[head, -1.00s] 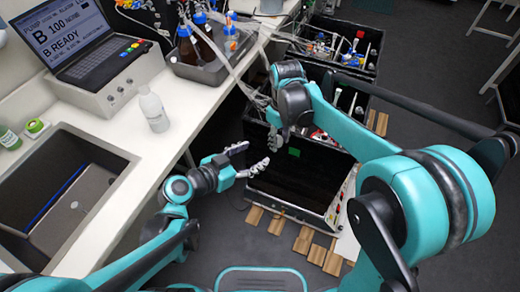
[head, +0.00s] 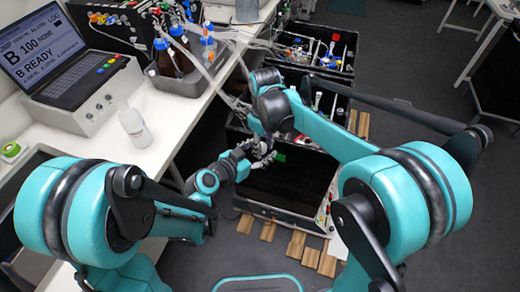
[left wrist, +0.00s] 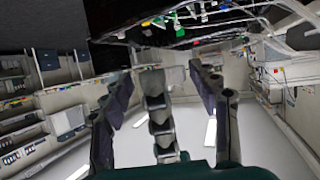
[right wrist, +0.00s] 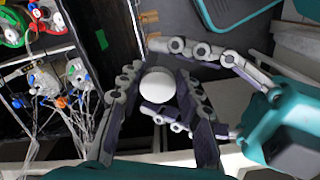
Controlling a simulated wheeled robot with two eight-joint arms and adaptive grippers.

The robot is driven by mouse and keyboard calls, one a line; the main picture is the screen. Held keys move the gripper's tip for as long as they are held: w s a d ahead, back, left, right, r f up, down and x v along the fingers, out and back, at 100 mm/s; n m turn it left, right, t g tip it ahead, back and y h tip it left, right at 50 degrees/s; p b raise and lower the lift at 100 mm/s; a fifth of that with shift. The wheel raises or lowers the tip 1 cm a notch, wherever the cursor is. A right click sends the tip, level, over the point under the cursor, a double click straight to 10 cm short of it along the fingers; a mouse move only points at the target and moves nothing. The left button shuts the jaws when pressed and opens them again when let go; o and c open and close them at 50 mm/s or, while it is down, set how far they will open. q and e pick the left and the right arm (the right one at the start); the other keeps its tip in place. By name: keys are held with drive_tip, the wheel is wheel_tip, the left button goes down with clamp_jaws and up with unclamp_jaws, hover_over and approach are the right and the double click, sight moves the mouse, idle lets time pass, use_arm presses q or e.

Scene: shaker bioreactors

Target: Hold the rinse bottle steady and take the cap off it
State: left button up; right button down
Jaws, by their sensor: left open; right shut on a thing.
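A white round piece (right wrist: 158,85) sits between the fingers of my right gripper (right wrist: 155,95), which is shut on it. I see it end-on, so I cannot tell whether it is a bare cap or a capped bottle. My left gripper (right wrist: 182,80) reaches in from the right in the right wrist view, open, with fingers close around the white piece. Contact is unclear. In the left wrist view, my left gripper (left wrist: 165,85) has its fingers apart, with a pale shape between them. In the head view the two grippers meet (head: 258,150) and hide the held piece. A white bottle (head: 134,128) stands upright on the bench.
The bench (head: 185,110) holds a laptop (head: 60,70) on a grey instrument and a tray (head: 190,82) of brown bottles. Dark open boxes with tubing stand on the floor beyond my grippers; the nearest box (head: 300,185) lies just below and right of them.

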use_arm(q)
drive_tip(key=c, duration=1.2)
drive_tip(key=shift+s, duration=0.1)
use_arm(e)
drive_tip(key=c, duration=1)
unclamp_jaws()
drive_tip(key=shift+a, duration=0.1)
drive_tip(key=shift+o, duration=0.2)
